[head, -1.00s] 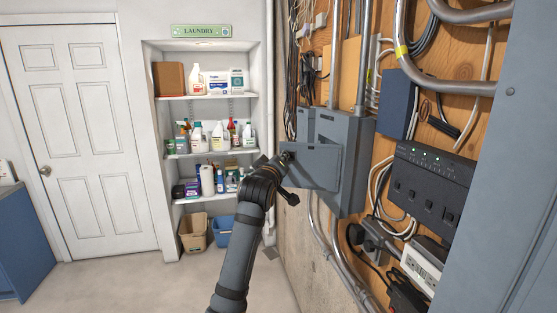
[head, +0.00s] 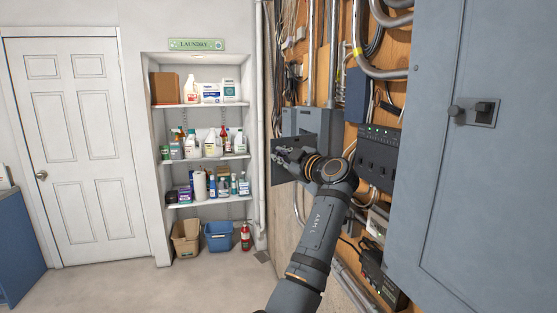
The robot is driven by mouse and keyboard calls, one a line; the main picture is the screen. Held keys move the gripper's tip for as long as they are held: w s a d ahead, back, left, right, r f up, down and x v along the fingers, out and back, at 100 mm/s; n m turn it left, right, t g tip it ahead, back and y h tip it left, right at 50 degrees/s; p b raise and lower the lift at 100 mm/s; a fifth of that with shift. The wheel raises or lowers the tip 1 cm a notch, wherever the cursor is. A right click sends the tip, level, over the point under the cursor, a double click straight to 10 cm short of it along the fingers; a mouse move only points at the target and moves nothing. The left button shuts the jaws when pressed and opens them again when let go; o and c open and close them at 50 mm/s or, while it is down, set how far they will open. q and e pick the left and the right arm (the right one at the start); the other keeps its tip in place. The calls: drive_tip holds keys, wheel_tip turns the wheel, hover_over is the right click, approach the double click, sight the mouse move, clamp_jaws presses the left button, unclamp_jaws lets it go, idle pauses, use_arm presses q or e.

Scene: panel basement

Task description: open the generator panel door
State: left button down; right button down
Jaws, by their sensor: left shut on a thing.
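The generator panel is a grey metal box (head: 304,120) on the plywood wall, right of the shelves in the head view. Its grey door (head: 296,141) covers the lower front and appears to stand out from the box at an angle. How far it stands open I cannot tell, as my arm hides part of it. My left gripper (head: 287,158) is at the front of this door, shut on what looks like its handle. The handle itself is hidden by the fingers. My right gripper is not in view.
A large grey cabinet (head: 445,195) with a dark latch (head: 478,112) fills the right side. A black unit with green lights (head: 378,155), conduits and cables crowd the wall beside my arm. Shelves (head: 205,157) stand left of the panel; the floor (head: 190,288) in front is clear.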

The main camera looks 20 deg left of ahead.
use_arm(q)
drive_tip(key=shift+s+d+n+g+y, duration=0.1)
drive_tip(key=shift+d+n+g+y, duration=0.2)
drive_tip(key=shift+d+g, duration=0.1)
drive_tip(key=shift+s+d, duration=0.1)
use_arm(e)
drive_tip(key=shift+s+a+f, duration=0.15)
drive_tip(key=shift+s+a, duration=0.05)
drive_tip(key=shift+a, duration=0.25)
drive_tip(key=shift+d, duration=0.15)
use_arm(q)
drive_tip(key=c, duration=1.3)
unclamp_jaws()
drive_tip(key=shift+c, duration=0.2)
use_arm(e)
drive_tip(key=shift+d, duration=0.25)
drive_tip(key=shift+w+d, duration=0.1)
use_arm(q)
wheel_tip(320, 180, up, 10)
